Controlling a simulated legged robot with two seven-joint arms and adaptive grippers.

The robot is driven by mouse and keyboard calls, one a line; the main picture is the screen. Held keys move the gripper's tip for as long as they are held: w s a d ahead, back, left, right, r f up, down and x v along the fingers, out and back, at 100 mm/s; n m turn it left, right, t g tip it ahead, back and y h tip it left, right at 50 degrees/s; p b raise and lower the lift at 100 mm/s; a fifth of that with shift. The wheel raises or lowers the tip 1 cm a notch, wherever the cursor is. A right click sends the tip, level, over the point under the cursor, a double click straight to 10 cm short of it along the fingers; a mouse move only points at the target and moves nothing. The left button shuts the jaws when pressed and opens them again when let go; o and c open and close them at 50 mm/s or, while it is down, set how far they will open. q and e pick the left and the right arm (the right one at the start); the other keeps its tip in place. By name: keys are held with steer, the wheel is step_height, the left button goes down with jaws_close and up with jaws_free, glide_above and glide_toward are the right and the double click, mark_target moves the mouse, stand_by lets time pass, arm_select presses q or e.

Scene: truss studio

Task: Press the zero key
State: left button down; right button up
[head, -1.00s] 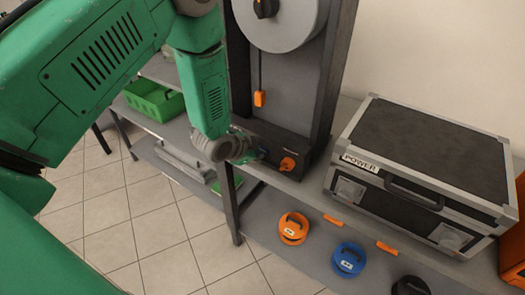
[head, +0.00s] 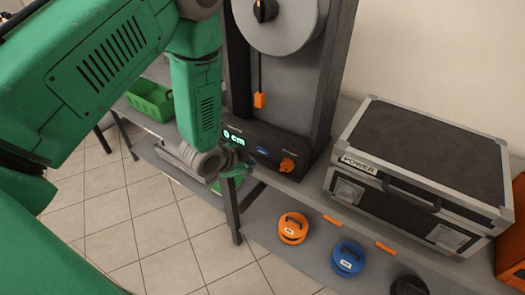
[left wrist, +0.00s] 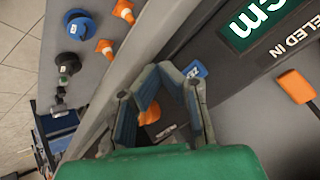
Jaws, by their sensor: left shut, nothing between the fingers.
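The zero key (head: 262,151) is a small blue key on the dark front panel of the tall measuring machine, between a lit display (head: 234,138) reading "0 cm" and an orange knob (head: 287,166). My left gripper (head: 238,168) is shut and empty, in front of the panel, left of and below the key in the head view, apart from it. In the left wrist view the blue key (left wrist: 194,69) shows just right of the fingertips (left wrist: 158,74), its white label partly legible. The orange knob is partly hidden behind my fingers there. My right gripper is not in view.
A black case (head: 420,170) marked "POWER" stands right of the machine. Orange (head: 293,228) and blue (head: 348,259) round weights lie on the lower shelf. A green bin (head: 150,98) is at the left. An orange tag (head: 260,100) hangs on the machine's column.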

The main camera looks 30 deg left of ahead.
arm_select(q)
steer(key=shift+s, duration=1.1)
steer(key=s+d+f+n+g+b, duration=0.1)
steer(key=s+f+n+g+b, duration=0.1)
steer(key=s+f, duration=0.3)
steer(key=s+d+f+n+g+y+b, duration=0.1)
steer(key=s+f+n+g+b, duration=0.2)
steer(key=s, duration=1)
steer(key=s+d+f+n+g+b, duration=0.1)
steer(key=s+f+n+g+b, duration=0.1)
steer(key=s+f, duration=0.4)
steer(key=s+n+g, duration=0.1)
steer(key=s, duration=0.3)
steer(key=shift+d+f+n+y, duration=0.25)
steer(key=shift+f+n+y, duration=0.05)
steer(key=shift+f+n, duration=0.1)
steer(key=shift+w, duration=0.2)
